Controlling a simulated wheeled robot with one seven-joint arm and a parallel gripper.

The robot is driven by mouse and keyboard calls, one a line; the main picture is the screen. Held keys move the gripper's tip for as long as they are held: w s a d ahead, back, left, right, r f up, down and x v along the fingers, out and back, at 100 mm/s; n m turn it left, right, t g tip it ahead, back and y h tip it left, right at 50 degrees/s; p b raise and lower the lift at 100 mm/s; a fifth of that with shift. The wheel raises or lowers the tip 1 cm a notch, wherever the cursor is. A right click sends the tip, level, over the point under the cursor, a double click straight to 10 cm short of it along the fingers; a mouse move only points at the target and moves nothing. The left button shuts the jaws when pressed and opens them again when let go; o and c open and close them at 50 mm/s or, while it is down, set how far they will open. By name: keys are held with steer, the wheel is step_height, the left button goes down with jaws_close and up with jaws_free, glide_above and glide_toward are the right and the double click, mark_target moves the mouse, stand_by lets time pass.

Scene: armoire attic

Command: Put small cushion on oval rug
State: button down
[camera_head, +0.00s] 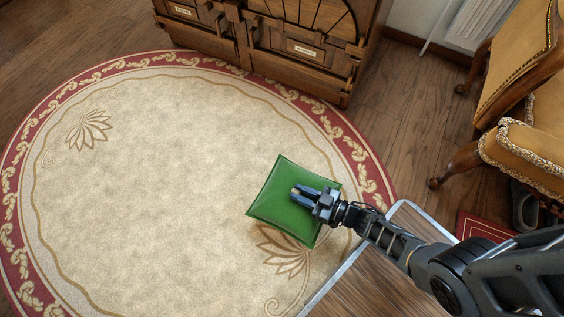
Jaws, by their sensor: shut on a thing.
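A small green cushion (276,190) shows right of the picture's middle, over the right part of the oval rug. My gripper (297,191) reaches in from the right and is shut on the cushion; its fingers overlap the cushion's right half. I cannot tell whether the cushion touches the rug or hangs above it. The oval rug (150,180) is beige with a red, scroll-patterned border and lies flat on the wooden floor. My arm covers a little of its right side.
A carved wooden armoire (290,50) stands at the rug's far edge. An ochre upholstered chair (515,90) stands at the right. A wood-topped surface with a metal edge (375,280) lies below my arm. The rug's left and middle are clear.

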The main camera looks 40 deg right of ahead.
mark_target(284, 201)
steer(key=w+a+f, duration=0.1)
steer(key=w+a+f+b, duration=0.1)
steer(key=a, duration=0.1)
steer(key=a+f, duration=0.1)
steer(key=shift+w+a+f, duration=0.15)
steer(key=shift+w+a, duration=0.2)
steer(key=shift+w, duration=0.05)
step_height(284, 201, down, 4)
steer(key=b, duration=0.4)
steer(key=c, duration=1)
jaws_free()
